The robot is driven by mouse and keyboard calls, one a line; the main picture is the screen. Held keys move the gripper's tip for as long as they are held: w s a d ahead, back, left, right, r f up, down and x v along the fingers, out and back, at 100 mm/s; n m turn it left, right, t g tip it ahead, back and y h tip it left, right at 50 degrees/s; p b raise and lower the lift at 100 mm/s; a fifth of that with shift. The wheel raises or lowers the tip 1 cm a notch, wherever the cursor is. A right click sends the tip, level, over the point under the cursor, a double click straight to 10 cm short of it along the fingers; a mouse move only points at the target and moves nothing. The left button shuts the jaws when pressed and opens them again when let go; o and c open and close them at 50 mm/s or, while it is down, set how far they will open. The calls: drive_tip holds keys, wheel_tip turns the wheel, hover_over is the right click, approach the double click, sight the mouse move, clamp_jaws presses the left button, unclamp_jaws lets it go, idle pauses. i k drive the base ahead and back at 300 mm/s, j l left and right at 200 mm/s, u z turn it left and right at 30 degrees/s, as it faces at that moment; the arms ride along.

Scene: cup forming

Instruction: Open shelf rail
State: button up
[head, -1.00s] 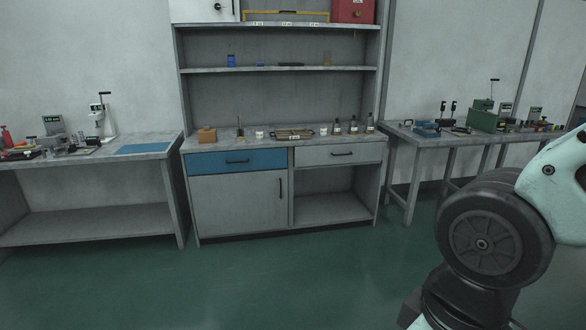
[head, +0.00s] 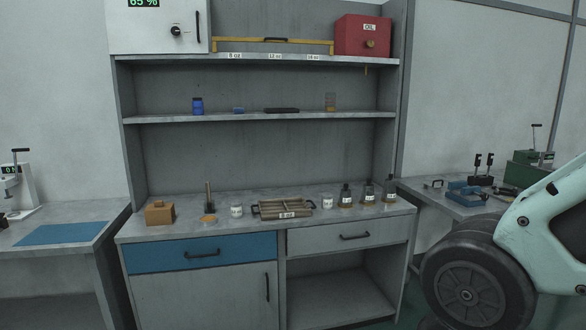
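The shelf rail is a yellow bar (head: 240,46) with a dark handle at its middle. It runs along the front of the top shelf (head: 160,58), between a white cabinet and a red box. Labels, one reading 8 oz, sit on the shelf edge below it. The rail stands upright across the shelf front. My arm shows at the lower right, well apart from the rail. My gripper is not in view.
The white cabinet (head: 150,30) and red OIL box (head: 362,36) flank the rail. Below, the counter (head: 270,225) holds a wooden block (head: 160,212), a tray (head: 283,208) and several bottles. Side benches stand left (head: 85,215) and right (head: 440,202).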

sight(215, 39)
drive_tip(key=i+u, duration=0.15)
drive_tip(key=i, duration=0.35)
drive_tip(key=i+l+u, duration=0.2)
drive_tip(key=i, duration=0.3)
